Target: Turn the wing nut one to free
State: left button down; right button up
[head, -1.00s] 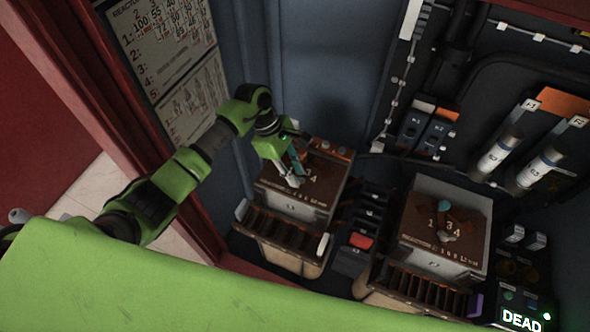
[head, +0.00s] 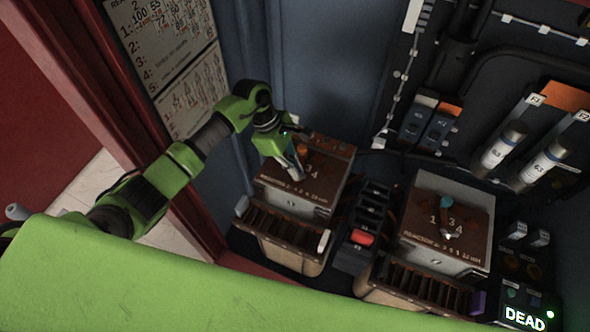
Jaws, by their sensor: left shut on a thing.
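Two reactor boxes with brown tops and printed numbers stand in the cabinet, the left box (head: 292,201) and the right box (head: 440,256). My left gripper (head: 297,172) reaches down onto the top of the left box and is shut on a small part there, taken to be the wing nut. The gripper hides most of that part, so its shape and angle cannot be told. On the right box a teal-tipped part (head: 446,203) stands near the printed numbers. My right gripper is not in view.
Finned brown blocks stand before both boxes. Dark switches with a red one (head: 362,238) lie between them. Two fuse cylinders (head: 503,146) and a breaker pair (head: 430,124) are at the upper right. A lit "DEAD" display (head: 524,318) is at the lower right.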

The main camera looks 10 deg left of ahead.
pick_arm(q)
jog(key=n+b, duration=0.1)
jog(key=f+n+b, duration=0.1)
jog(key=b, duration=0.1)
jog(key=shift+s+t, duration=0.25)
jog(key=shift+t, duration=0.15)
jog(key=shift+n+b, duration=0.35)
jog(key=shift+n, duration=0.05)
jog(key=shift+s+r+n+t+b, duration=0.15)
jog(key=shift+n+t+b, duration=0.25)
jog(key=shift+n, duration=0.5)
jog(key=n, duration=0.1)
jog(key=n+t+y+b, duration=0.1)
jog(key=n, duration=0.1)
jog(key=shift+s+d+n, duration=0.1)
jog(key=shift+d+n, duration=0.05)
jog(key=shift+n, duration=0.15)
jog(key=n+b, duration=0.1)
jog(key=n, duration=0.1)
jog(key=n+t+y+b, duration=0.1)
jog(key=n, duration=0.1)
jog(key=shift+s+d+t, duration=0.1)
jog(key=shift+t, duration=0.2)
jog(key=shift+n+y+b, duration=0.4)
jog(key=shift+n, duration=0.8)
jog(key=c, duration=2.2)
grip_release()
jog(key=shift+c, duration=0.2)
jog(key=shift+w+r, duration=0.1)
jog(key=shift+w, duration=0.1)
